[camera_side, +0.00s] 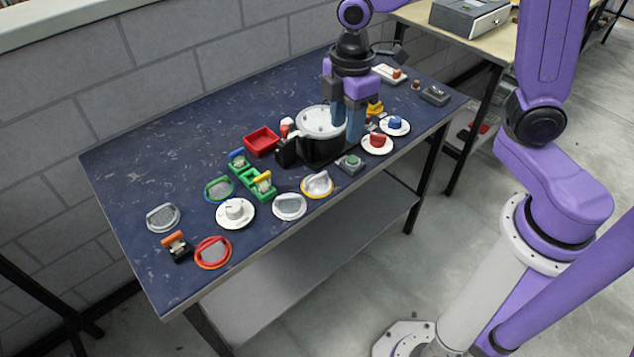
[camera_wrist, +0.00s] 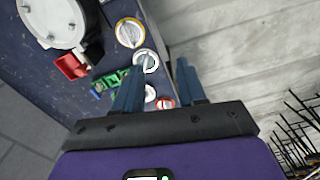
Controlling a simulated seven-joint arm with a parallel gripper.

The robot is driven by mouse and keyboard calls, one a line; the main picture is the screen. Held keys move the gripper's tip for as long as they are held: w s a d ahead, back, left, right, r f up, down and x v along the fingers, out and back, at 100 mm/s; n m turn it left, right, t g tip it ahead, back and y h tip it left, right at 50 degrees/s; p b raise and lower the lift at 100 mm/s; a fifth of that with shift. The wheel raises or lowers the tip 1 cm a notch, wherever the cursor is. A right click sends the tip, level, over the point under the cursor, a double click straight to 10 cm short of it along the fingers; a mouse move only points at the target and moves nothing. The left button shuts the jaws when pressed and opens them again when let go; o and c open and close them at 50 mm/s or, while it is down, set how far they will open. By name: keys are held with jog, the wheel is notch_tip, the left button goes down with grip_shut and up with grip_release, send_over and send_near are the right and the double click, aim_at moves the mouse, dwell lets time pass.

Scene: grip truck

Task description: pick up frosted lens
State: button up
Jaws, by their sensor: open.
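Several round lens-like discs with raised grips lie on the blue table. One has a pale rim (camera_side: 289,206), one is grey (camera_side: 163,218), one has a yellow rim (camera_side: 317,184), one a red rim (camera_side: 213,252) and one a green-blue rim (camera_side: 219,189). I cannot tell for certain which is the frosted lens. The pale-rimmed disc (camera_wrist: 146,61) and yellow-rimmed disc (camera_wrist: 130,32) also show in the wrist view. My gripper (camera_side: 346,132) is open and empty, pointing down beside the pot, away from these discs. Its two fingers (camera_wrist: 160,66) stand apart in the wrist view.
A black pot with a silver lid (camera_side: 321,122) stands close to my fingers. A red tray (camera_side: 262,141), a green block part (camera_side: 254,182), a white dial (camera_side: 235,212), a red knob (camera_side: 377,142) and a blue knob (camera_side: 396,124) crowd the table. The table's left end is clearer.

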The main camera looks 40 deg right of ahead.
jog(key=w+f+n, duration=0.1)
jog(key=w+f, duration=0.2)
jog(key=w, duration=0.5)
send_over(317, 175)
jog(key=f, duration=1.1)
jog(key=shift+s+f, duration=0.25)
jog(key=shift+w+f, duration=0.15)
jog(key=shift+f, duration=1.2)
jog(key=shift+w+f, duration=0.1)
jog(key=shift+f, duration=1.25)
grip_shut()
